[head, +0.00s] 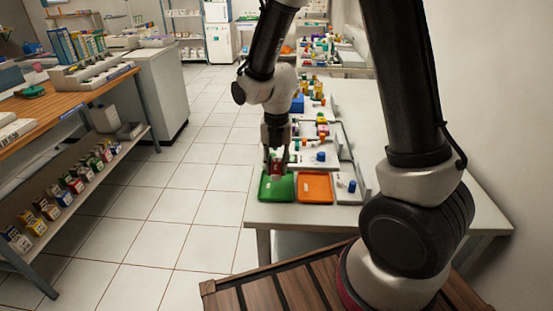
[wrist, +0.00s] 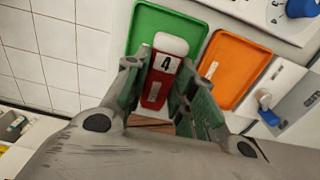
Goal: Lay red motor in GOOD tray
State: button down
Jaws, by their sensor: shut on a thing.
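The red motor (wrist: 155,92) is a red block with a white rounded end and a label marked "4". My gripper (wrist: 160,85) is shut on it, with a finger on each side. In the head view my gripper (head: 277,160) points down and holds the red motor (head: 276,169) over the green tray (head: 277,189). The green tray also shows in the wrist view (wrist: 142,25), behind the motor. Whether the motor touches the tray I cannot tell. Any word on the green tray is too small to read.
An orange tray (head: 315,187) lies right beside the green one on the white table (head: 375,120). A blue-knobbed item (head: 351,186) is right of it. Several coloured parts and panels stand farther back. A wooden bench (head: 90,95) is at the left, across open floor.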

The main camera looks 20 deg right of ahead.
aim_at(277, 186)
jog(key=shift+f, duration=2.6)
jog(key=shift+f, duration=0.1)
jog(key=c, duration=1.1)
grip_release()
